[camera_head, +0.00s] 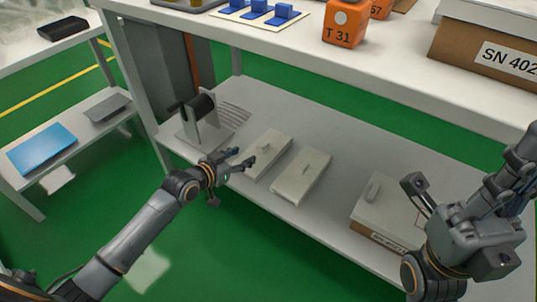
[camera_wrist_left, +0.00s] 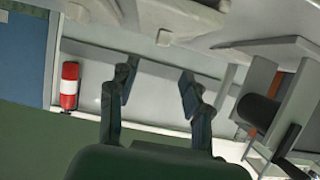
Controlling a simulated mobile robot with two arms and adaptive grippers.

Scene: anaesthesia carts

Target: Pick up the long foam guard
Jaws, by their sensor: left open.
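Two pale beige blocks with small raised grips lie side by side on the lower shelf in the head view: a left one (camera_head: 262,154) and a right one (camera_head: 301,175). The right one looks slightly longer; I cannot tell for sure which is the long foam guard.
A grey stand with a black roll (camera_head: 200,106) is left of the blocks. A labelled box (camera_head: 378,232) is to their right. The upper tabletop (camera_head: 290,45) overhangs the shelf and holds orange blocks (camera_head: 345,25). A side shelf with a blue panel (camera_head: 42,148) stands at left.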

